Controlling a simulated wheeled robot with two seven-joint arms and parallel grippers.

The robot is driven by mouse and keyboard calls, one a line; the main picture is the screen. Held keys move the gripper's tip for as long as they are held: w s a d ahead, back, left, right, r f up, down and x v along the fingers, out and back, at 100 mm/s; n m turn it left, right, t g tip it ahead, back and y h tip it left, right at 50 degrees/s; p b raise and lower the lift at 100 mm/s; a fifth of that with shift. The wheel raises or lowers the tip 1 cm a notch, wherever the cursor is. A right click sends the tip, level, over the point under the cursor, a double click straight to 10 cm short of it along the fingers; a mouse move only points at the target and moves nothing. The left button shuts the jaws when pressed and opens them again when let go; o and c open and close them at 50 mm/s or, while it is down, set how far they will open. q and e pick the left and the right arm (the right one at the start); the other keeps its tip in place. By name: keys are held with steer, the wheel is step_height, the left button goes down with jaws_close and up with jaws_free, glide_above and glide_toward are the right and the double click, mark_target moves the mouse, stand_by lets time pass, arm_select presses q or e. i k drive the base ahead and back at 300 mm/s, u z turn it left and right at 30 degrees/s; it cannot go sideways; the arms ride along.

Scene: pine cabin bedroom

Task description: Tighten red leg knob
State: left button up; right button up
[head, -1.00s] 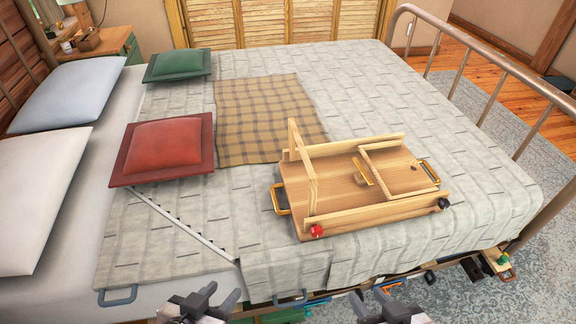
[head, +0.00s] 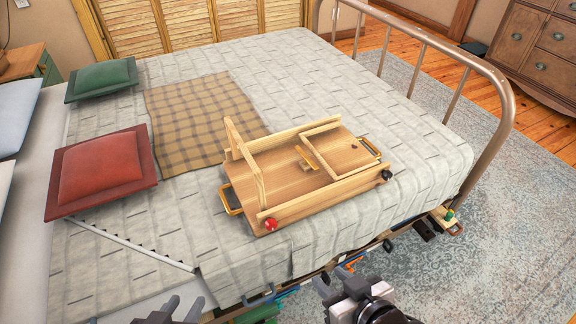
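The red leg knob (head: 270,224) sits at the near left corner of an upturned wooden bed tray (head: 290,186) on the bed. A leg frame (head: 245,163) stands up at the tray's left end, and another leg frame (head: 334,139) lies nearly flat at its right end. A black knob (head: 387,175) is at the near right corner. My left gripper (head: 185,308) is at the bottom edge, partly cut off, its fingers apart and empty. My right gripper (head: 331,280) is right of it, in front of the bed's near side, open and empty. Both are apart from the tray.
A red cushion (head: 100,170), a green cushion (head: 101,79) and a plaid cloth (head: 200,115) lie on the bed. A metal bed rail (head: 420,60) stands at the right. A tray with a green item (head: 449,216) sticks out at the near right.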

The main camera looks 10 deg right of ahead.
mark_target(271, 224)
steer(key=z, duration=1.3)
steer(key=k, duration=0.85)
steer(key=u, duration=1.2)
steer(key=i, duration=0.5)
steer(key=z, duration=0.05)
